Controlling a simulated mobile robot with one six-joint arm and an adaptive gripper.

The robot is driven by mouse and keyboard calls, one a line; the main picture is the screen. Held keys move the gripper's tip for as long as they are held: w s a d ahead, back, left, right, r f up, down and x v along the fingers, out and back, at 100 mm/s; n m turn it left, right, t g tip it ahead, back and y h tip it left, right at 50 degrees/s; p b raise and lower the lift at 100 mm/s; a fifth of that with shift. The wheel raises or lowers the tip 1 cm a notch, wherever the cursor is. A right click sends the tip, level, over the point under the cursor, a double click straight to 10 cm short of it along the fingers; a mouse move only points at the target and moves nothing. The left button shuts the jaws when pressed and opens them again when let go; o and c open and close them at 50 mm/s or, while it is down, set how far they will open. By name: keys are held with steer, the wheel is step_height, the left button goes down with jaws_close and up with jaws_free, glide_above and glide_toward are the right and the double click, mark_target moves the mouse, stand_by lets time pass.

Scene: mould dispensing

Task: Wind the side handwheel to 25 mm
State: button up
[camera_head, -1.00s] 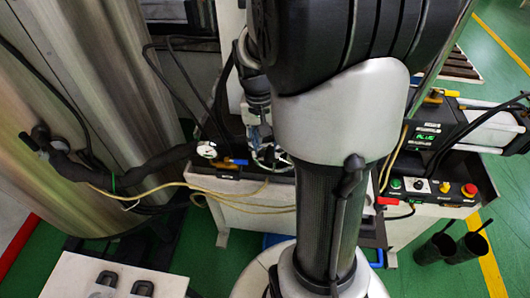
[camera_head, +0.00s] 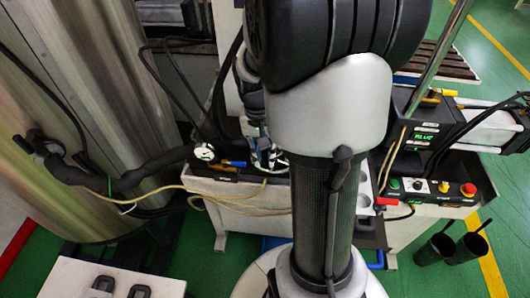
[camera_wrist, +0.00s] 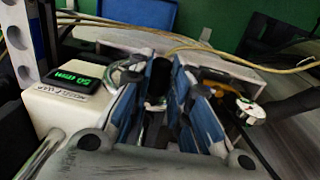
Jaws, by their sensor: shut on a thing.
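The side handwheel (camera_wrist: 128,73) shows in the wrist view as a curved chrome rim, partly hidden behind my left finger. My gripper (camera_wrist: 160,95) has its two blue fingers on either side of a dark upright handle (camera_wrist: 157,84), and is shut on it. A white housing (camera_wrist: 50,110) to the left carries a small black display (camera_wrist: 74,80) with green characters, tilted and too blurred to read surely. In the head view part of the handwheel (camera_head: 266,157) shows just left of my arm, which hides most of it and my fingertips.
A round white gauge (camera_head: 204,152) with a yellow-and-blue valve lies left of the handwheel. Loose yellowish cables (camera_head: 240,209) hang across the bench front. A control panel with buttons (camera_head: 430,188) stands right, and a large metal drum (camera_head: 90,90) left.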

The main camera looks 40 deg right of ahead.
jaws_close()
steer(key=shift+w+a, duration=0.1)
steer(key=shift+w, duration=0.05)
